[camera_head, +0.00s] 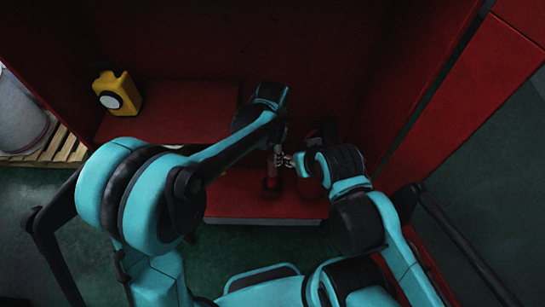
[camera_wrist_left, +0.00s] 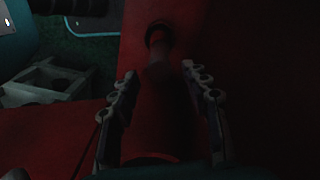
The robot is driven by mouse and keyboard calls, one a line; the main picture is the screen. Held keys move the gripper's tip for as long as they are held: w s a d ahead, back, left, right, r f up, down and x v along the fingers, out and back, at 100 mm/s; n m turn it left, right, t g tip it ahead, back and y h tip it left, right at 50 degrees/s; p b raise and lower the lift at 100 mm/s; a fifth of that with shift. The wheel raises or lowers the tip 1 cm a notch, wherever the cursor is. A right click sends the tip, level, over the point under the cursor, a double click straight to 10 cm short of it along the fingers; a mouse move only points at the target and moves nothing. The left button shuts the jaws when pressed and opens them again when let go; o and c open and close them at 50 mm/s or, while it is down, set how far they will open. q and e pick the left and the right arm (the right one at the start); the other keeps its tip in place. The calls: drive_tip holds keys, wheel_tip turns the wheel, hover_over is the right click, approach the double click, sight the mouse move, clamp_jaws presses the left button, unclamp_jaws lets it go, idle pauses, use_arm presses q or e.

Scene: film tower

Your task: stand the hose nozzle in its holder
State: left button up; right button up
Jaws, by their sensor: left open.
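The hose nozzle (camera_head: 272,162) is a slim dark red and grey piece, upright on the low red shelf in the head view. A dark ring (camera_head: 270,184) is at its lower end, seemingly the holder; I cannot tell how deep the nozzle sits. In the left wrist view the nozzle (camera_wrist_left: 157,72) runs between my open fingers towards the dark ring (camera_wrist_left: 158,34). My left gripper (camera_wrist_left: 160,88) is open around the nozzle, with gaps on both sides. My right gripper (camera_head: 287,160) is close to the nozzle's right side; its jaw state is unclear.
A yellow container (camera_head: 118,93) stands on the higher red shelf (camera_head: 185,115) at left. Red cabinet walls close in behind and at right. A dark rounded object (camera_head: 328,130) is behind my right gripper. A pale bucket (camera_head: 20,115) stands on a wooden pallet (camera_head: 62,148) at far left.

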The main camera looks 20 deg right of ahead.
use_arm(q)
drive_tip(key=shift+r, duration=1.95)
drive_tip(key=shift+s+f, duration=0.1)
